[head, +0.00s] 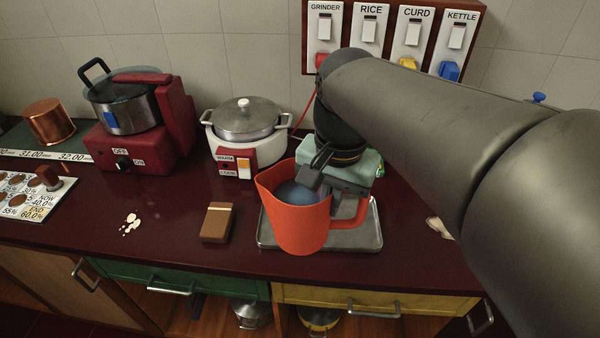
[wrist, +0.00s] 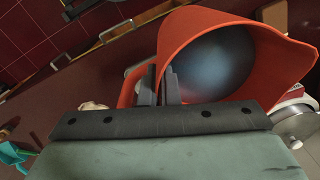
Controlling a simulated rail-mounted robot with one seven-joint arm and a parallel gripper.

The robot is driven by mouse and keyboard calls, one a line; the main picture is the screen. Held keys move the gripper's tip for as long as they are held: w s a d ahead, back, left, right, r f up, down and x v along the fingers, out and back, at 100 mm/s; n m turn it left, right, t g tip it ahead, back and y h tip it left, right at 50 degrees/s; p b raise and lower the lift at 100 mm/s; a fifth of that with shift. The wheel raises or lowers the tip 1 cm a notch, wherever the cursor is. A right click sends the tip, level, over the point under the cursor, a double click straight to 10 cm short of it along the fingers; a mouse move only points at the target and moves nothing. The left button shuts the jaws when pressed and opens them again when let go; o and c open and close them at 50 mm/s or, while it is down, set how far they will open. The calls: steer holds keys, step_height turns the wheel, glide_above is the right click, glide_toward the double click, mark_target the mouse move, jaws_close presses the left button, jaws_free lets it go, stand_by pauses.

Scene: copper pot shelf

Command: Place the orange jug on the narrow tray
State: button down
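The orange jug (head: 292,228) is upright over the metal narrow tray (head: 368,236), its base covering part of the tray's left and front. I cannot tell whether it touches the tray. A rounded blue-grey surface shows inside the jug. My gripper (head: 312,172) is at the jug's right side, near the rim and the handle (head: 350,215). In the wrist view the two dark fingers (wrist: 159,86) are close together at the jug's wall (wrist: 185,35) by the handle, shut on it. The exact contact is partly hidden.
A brown box (head: 217,222) lies left of the tray, with white spills (head: 130,224) farther left. A white cooker (head: 245,135) and a red appliance (head: 140,140) stand behind. A switch panel (head: 390,40) is on the wall. The counter's front edge is close to the tray.

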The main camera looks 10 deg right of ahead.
steer(key=w+d+f+p, duration=0.2)
steer(key=w+d+f, duration=0.5)
steer(key=w+f, duration=0.4)
steer(key=shift+w+f, duration=0.3)
steer(key=shift+f, duration=0.65)
steer(key=shift+d+f, duration=0.1)
steer(key=shift+f, duration=0.15)
steer(key=c, duration=1.7)
jaws_free()
